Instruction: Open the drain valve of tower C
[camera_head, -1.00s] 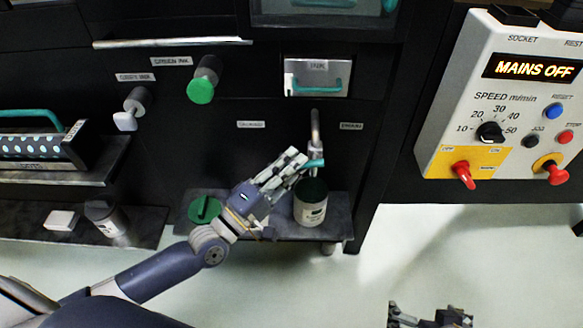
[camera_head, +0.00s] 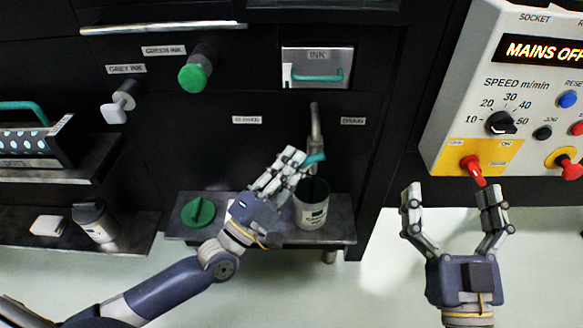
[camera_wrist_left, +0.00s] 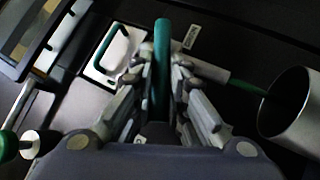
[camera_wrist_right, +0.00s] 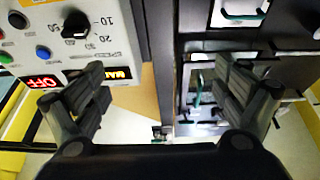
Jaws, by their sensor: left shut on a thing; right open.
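The drain valve is a grey pipe (camera_head: 315,125) on the black machine front, with a teal lever (camera_head: 315,158). My left gripper (camera_head: 297,160) is shut on this lever. In the left wrist view the lever (camera_wrist_left: 162,50) stands between the fingers. A thin green streak (camera_wrist_left: 246,87) runs from the pipe's end toward the mouth of a metal can (camera_wrist_left: 290,105). My right gripper (camera_head: 450,192) is open and empty, below the control panel. No tower letter is readable.
The can and a round green lid (camera_head: 198,212) share a small shelf (camera_head: 340,231). A control panel (camera_head: 490,135) reading MAINS OFF, with a red switch (camera_head: 473,167), is above my right gripper. An ink drawer (camera_head: 317,68) and green knob (camera_head: 195,75) are above the valve.

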